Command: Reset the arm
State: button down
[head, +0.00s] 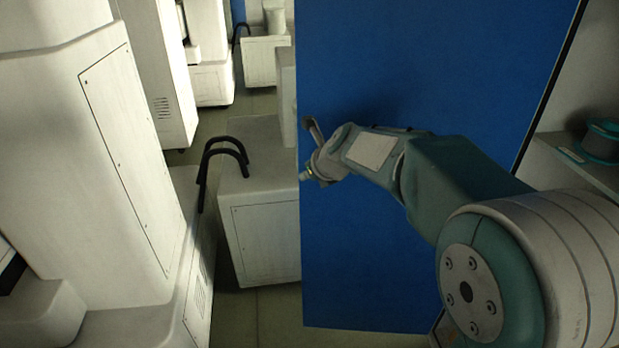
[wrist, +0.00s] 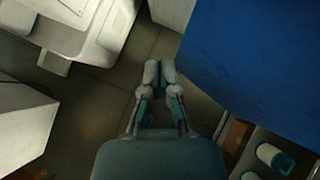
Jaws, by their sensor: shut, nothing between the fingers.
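My gripper (wrist: 159,72) shows in the wrist view with its two fingertips together and nothing between them. Below it in that view are the floor and a strip beside the blue panel (wrist: 265,60). In the head view my arm reaches in from the right across the large blue panel (head: 430,60). The gripper end (head: 318,165) is at the panel's left edge in that picture. Whether it touches the panel I cannot tell.
White machine cabinets (head: 110,130) stand on the left. A low white cabinet (head: 265,235) with a black bent handle (head: 205,170) is near the panel's left edge. A shelf (head: 575,160) with a teal spool (head: 603,140) is at right. Some floor (wrist: 95,105) is clear.

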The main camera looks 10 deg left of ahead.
jog(key=s+d+r+n+h, duration=0.1)
jog(key=s+d+r+n, duration=0.2)
jog(key=s+d+n, duration=0.45)
jog(key=s+d+r+n+h, duration=0.1)
jog(key=s+d+r+n, duration=0.1)
jog(key=s+d+n, duration=0.5)
jog(key=s+d+f+n+h, duration=0.2)
jog(key=s+d+n, duration=0.3)
jog(key=s, duration=0.3)
jog(key=s+d+f+n+h, duration=0.2)
jog(key=s+d+n, duration=0.4)
jog(key=s, duration=0.3)
jog(key=shift+s+n+g, duration=0.3)
jog(key=shift+n+g, duration=0.1)
jog(key=shift+n, duration=0.45)
jog(key=shift+f, duration=0.1)
